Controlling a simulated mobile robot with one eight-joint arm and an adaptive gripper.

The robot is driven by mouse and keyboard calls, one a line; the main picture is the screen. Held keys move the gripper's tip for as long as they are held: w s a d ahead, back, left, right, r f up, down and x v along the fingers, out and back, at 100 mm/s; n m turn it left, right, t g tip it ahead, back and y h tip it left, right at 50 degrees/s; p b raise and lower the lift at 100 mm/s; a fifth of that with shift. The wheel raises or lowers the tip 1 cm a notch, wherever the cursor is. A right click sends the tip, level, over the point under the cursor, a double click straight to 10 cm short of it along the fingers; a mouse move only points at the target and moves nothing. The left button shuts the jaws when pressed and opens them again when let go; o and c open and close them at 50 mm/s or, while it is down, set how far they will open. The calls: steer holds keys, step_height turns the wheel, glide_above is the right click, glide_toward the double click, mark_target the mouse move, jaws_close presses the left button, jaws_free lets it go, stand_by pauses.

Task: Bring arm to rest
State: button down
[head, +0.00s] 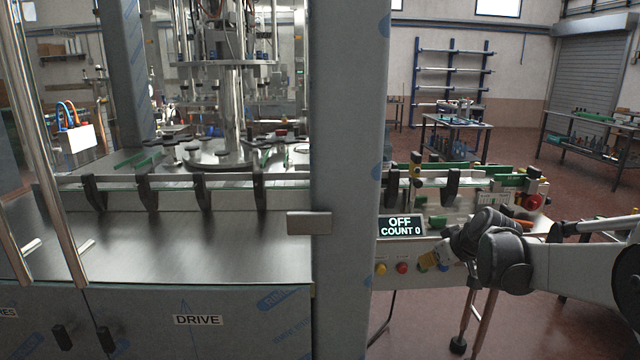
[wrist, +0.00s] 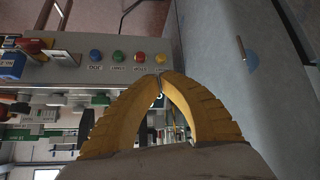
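My arm (head: 565,265) reaches in from the right in the head view, bent at a dark joint. My gripper (head: 428,262) is in front of the machine's control panel, beside its buttons. In the wrist view the two yellow fingers of my gripper (wrist: 160,78) curve together and their tips meet, with nothing seen between them. The tips appear just below the yellow button (wrist: 161,58) in that picture; I cannot tell whether they touch the panel.
A display (head: 401,226) reads OFF, COUNT 0. Red (wrist: 140,57), green (wrist: 118,57) and blue (wrist: 96,55) buttons line the panel. A grey post (head: 345,180) stands left of the gripper. The conveyor (head: 470,185) runs behind. Open floor (head: 560,330) lies at the lower right.

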steer(key=s+a+r+m, duration=0.1)
steer(key=s+a+r, duration=0.3)
steer(key=s, duration=0.5)
steer(key=s+a+f+m+h, duration=0.1)
steer(key=s+a+f, duration=0.1)
steer(key=s, duration=1.1)
steer(key=s+a+f+m+g+h, duration=0.1)
steer(key=s+a+f+m, duration=0.1)
steer(key=s, duration=1.1)
steer(key=shift+a+f, duration=0.3)
steer(key=shift+m+g, duration=0.3)
